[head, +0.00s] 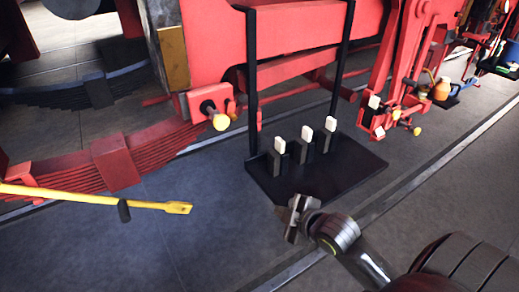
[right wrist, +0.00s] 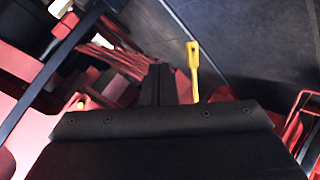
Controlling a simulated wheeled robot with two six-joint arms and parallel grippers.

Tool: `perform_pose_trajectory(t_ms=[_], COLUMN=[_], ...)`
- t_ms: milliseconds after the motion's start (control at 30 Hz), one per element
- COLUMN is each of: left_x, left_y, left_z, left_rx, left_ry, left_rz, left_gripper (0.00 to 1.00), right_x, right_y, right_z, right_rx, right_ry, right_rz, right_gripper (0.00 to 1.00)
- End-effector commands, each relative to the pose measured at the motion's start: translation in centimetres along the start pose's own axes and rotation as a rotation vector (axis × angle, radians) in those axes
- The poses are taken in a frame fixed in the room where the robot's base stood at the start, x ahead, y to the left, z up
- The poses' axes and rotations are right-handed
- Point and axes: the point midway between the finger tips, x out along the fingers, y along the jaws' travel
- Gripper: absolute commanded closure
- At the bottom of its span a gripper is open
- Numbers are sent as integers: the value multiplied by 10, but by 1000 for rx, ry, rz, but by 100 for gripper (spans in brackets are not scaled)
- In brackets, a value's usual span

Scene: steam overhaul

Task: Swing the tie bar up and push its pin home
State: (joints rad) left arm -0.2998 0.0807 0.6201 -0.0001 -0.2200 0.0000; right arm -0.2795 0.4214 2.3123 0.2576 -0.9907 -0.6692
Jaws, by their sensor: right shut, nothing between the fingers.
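The yellow tie bar (head: 85,196) comes in from the left edge of the head view and lies nearly level, low in front of the red leaf spring. It has a short black grip (head: 124,211) and a forked end (head: 180,208) that points right. That end also shows in the right wrist view (right wrist: 194,62). A pin with a yellow knob (head: 220,122) sticks out of a red bracket (head: 198,108) above and right of the bar's end. My right gripper (head: 292,218) is shut and empty, right of the bar and apart from it. My left gripper is not in view.
A black stand (head: 350,168) with two uprights and several white-topped blocks stands just behind my right gripper. Another red bracket with a yellow knob (head: 416,131) is at the right. The grey floor (head: 200,255) in front is clear.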

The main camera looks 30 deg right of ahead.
Motion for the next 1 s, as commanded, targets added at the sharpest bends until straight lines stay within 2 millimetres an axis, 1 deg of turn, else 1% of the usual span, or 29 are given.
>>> perform_pose_trajectory(t_ms=[33, 100, 200, 300, 333, 433, 567, 800, 1000], left_x=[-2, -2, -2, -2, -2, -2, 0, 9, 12], left_y=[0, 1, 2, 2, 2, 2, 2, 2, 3], left_z=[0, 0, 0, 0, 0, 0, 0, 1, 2], left_rx=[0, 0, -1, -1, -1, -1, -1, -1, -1], left_ry=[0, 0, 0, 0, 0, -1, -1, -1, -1], left_rz=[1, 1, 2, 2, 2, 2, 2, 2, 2], left_gripper=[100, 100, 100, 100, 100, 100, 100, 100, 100], right_x=[4, 6, 4, -1, -3, -7, -5, 13, 25], right_y=[28, 59, 98, 125, 131, 144, 149, 153, 156], right_z=[-22, -50, -84, -107, -112, -123, -128, -139, -146], right_rx=[-128, -294, -490, -627, -657, -720, -740, -737, -736], right_ry=[86, 195, 310, 382, 396, 425, 435, 435, 433], right_rz=[56, 139, 261, 364, 388, 443, 465, 463, 461], right_gripper=[100, 100, 100, 100, 100, 100, 100, 100, 100])
